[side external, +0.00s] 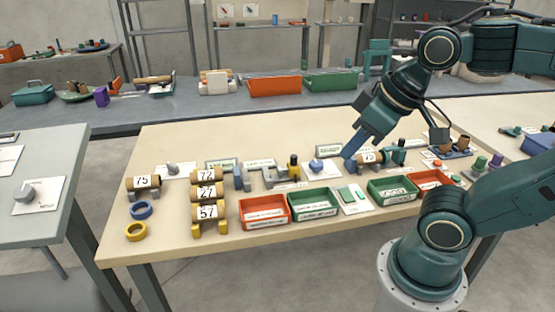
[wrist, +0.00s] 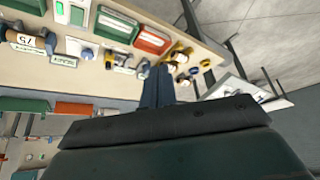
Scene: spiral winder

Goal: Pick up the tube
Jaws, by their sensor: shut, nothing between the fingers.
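Several brown tubes with white number labels are in the side external view. One tube (side external: 370,157), its label hard to read, sits in a holder at the right of the table; my gripper (side external: 350,158) shows just left of it, with its fingertips low. I cannot tell whether they touch. Three tubes (side external: 206,194) labelled 72, 27 and 57 form a stack on a yellow stand. Another tube (side external: 143,183) labelled 75 rests on a grey holder at the far left. My gripper (wrist: 157,70) is shut and empty in the wrist view. A labelled tube (wrist: 25,40) shows there at upper left.
Red bins (side external: 264,223) and green bins (side external: 314,214) line the table's front edge. A blue ring (side external: 141,210) and a yellow ring (side external: 136,232) lie at front left. Small fixtures (side external: 292,168) stand mid-table. Bare tabletop (side external: 175,237) lies at front left.

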